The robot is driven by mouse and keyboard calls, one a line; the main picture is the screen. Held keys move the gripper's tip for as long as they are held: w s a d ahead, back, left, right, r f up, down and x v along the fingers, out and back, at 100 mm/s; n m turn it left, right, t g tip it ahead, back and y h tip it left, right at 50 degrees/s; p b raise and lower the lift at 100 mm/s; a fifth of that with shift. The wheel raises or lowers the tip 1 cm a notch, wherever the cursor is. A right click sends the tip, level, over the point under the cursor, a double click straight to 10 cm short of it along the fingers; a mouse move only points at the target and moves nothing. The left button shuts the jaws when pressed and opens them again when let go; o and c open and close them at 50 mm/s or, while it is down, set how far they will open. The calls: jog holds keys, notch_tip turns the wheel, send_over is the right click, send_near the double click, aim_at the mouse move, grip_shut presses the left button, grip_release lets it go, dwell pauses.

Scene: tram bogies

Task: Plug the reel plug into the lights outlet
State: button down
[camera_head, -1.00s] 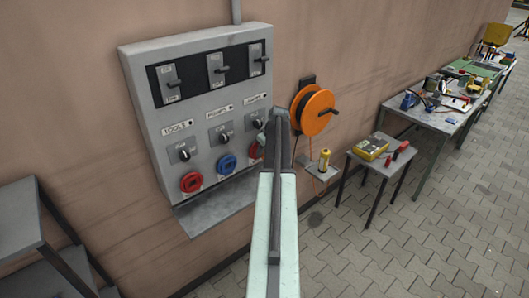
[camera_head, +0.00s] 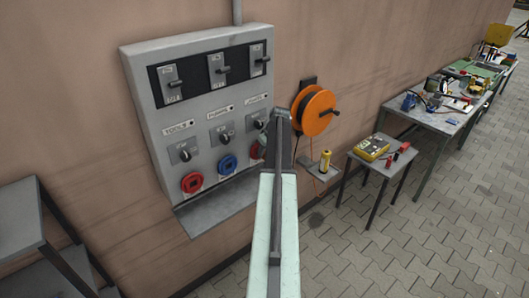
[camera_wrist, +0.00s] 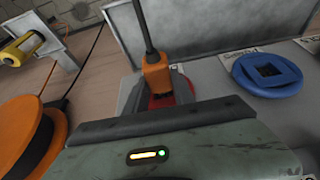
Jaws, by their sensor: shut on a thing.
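The orange reel plug (camera_wrist: 157,72), with its black cable running up, is in my gripper (camera_wrist: 158,105) in the wrist view. The gripper is shut on it; the fingertips are mostly hidden. The plug is at the red lights outlet (camera_wrist: 184,88), covering much of it. I cannot tell whether it is fully seated. In the head view, this right-hand outlet (camera_head: 256,151) is largely behind my arm, and the plug and gripper tips are hidden there. The orange cable reel (camera_head: 314,112) hangs on the wall right of the panel.
The grey panel (camera_head: 137,85) also has a red outlet (camera_head: 192,184) and a blue outlet (camera_head: 227,165), with knobs and levers above. A sloping ledge (camera_head: 222,209) juts out below. A small table (camera_head: 366,160) with a yellow device stands at right. The paved floor is open.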

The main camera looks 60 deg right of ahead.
jog(key=shift+w+d, duration=0.15)
jog(key=shift+w, duration=0.3)
dwell(0.5)
jog(key=c, duration=1)
grip_release()
jog(key=shift+o, duration=0.2)
jog(key=shift+r, duration=0.1)
jog(key=p+v, duration=0.7)
jog(key=v, duration=0.1)
jog(key=shift+w+f, duration=0.1)
jog(key=shift+f, duration=0.15)
